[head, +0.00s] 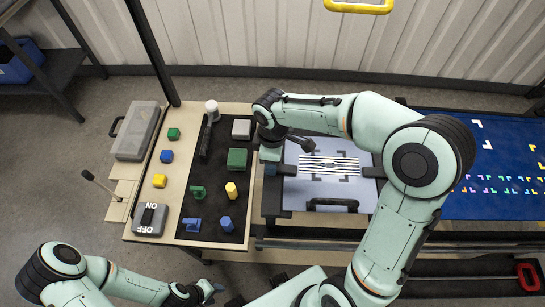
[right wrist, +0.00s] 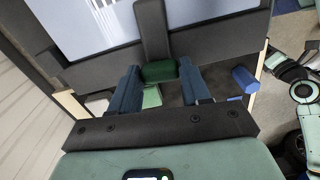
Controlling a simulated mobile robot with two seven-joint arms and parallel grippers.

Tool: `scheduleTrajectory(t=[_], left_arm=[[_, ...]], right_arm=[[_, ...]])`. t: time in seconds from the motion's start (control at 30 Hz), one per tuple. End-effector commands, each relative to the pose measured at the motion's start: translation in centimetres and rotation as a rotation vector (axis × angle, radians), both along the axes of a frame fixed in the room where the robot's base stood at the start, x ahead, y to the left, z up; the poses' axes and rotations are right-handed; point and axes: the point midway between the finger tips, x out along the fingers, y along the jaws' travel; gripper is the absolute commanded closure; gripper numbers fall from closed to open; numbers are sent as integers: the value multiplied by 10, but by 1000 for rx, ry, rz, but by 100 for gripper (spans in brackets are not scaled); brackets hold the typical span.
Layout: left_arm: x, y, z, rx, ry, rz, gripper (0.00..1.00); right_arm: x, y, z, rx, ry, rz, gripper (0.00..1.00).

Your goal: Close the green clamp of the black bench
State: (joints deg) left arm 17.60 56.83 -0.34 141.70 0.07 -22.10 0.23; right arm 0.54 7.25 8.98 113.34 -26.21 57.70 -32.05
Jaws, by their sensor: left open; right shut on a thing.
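The black bench (head: 270,197) is a dark frame around a pale panel, right of the tool board in the head view. Its frame also shows in the right wrist view (right wrist: 205,40). In the right wrist view the green clamp (right wrist: 160,71) sits at the near end of a black bar. My right gripper (right wrist: 163,88) has its two blue fingers on either side of that green end and is shut on it. In the head view my right gripper (head: 271,168) is at the bench's left side and hides the green part. My left gripper (head: 212,291) is open and empty, low in the head view.
A black board (head: 215,190) with green, blue and yellow pieces lies left of the bench. A grey ON/OFF switch (head: 150,219) and a grey case (head: 137,130) are farther left. A blue mat (head: 490,190) lies to the right. My right arm passes over the bench.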

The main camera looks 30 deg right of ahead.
Motion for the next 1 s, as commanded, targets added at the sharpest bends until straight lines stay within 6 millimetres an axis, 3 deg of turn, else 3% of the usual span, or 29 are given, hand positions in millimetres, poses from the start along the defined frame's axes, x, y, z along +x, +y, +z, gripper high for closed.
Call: scheduleTrajectory(t=[0.3, 0.8, 0.83, 0.9, 1.0], left_arm=[[2, 0, 3, 0, -2, 0, 57], [2, 0, 3, 0, -2, 0, 57], [2, 0, 3, 0, -2, 0, 57], [2, 0, 3, 0, -2, 0, 57], [2, 0, 3, 0, -2, 0, 57]], right_arm=[[1, 0, 1, 1, -4, 98, 100], [1, 0, 1, 0, -5, 117, 100], [1, 0, 1, 0, -5, 117, 44], [1, 0, 1, -1, -4, 116, 28], [1, 0, 1, 0, -4, 115, 28]])
